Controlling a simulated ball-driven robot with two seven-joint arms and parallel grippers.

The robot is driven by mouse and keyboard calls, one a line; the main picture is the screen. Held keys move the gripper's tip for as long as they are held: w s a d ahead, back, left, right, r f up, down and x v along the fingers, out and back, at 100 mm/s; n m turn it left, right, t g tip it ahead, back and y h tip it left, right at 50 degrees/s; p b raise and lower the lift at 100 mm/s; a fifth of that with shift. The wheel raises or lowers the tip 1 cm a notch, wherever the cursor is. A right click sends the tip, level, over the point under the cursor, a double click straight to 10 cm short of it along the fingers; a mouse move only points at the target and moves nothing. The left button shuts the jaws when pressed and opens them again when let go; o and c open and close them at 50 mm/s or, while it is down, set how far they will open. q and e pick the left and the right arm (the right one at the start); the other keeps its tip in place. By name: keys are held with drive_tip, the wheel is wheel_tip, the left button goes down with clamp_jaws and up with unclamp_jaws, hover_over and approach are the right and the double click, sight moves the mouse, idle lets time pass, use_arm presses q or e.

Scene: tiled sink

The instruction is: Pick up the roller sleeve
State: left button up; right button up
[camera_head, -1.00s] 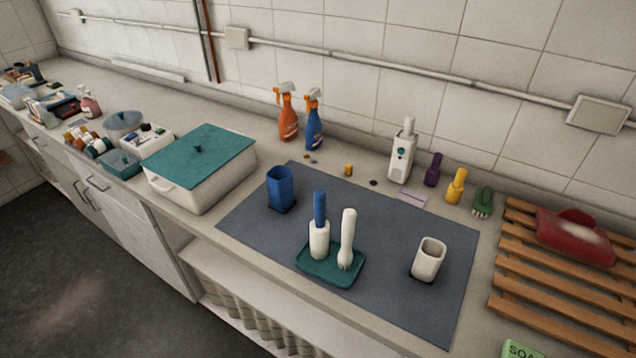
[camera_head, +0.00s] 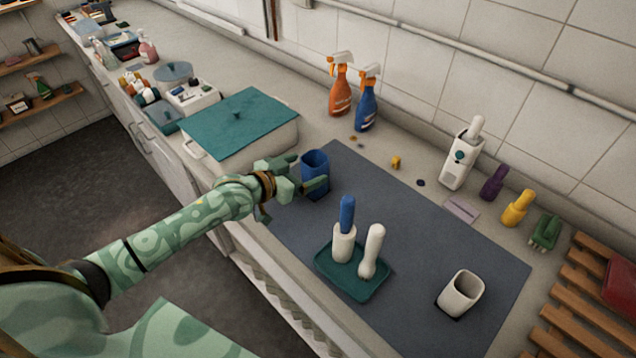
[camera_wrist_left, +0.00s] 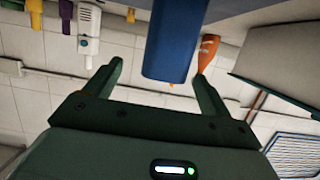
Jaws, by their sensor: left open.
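A white cylinder with a blue handle (camera_head: 345,228) stands upright on a teal tray (camera_head: 340,283). A white brush-like piece (camera_head: 372,250) stands beside it. An open white hollow holder (camera_head: 461,293) stands to the right on the grey mat. I cannot tell for sure which white piece is the roller sleeve. My left gripper (camera_head: 311,172) is open at the blue cup (camera_head: 318,162), left of the tray. In the left wrist view the blue cup (camera_wrist_left: 172,45) shows between the spread fingers (camera_wrist_left: 160,75); contact cannot be told. My right gripper is out of view.
A white box with a teal lid (camera_head: 235,125) stands left of the mat. Orange (camera_head: 340,95) and blue (camera_head: 366,105) spray bottles stand behind. A white device (camera_head: 460,160), purple (camera_head: 494,182) and yellow (camera_head: 516,208) bottles line the back. The mat (camera_head: 420,235) is clear behind the tray.

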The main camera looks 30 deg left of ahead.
sight(322, 160)
use_arm(q)
drive_tip(key=shift+x, duration=0.85)
drive_tip(key=x, duration=0.1)
drive_tip(key=b+x, duration=0.1)
drive_tip(key=x, duration=0.1)
drive_tip(key=b+x, duration=0.1)
drive_tip(key=x, duration=0.1)
drive_tip(key=shift+w+a, duration=0.2)
drive_tip(key=shift+a, duration=0.15)
drive_tip(key=shift+s+r, duration=0.1)
drive_tip(key=c, duration=1.3)
drive_tip(key=shift+c, duration=1)
drive_tip(key=shift+r, duration=0.15)
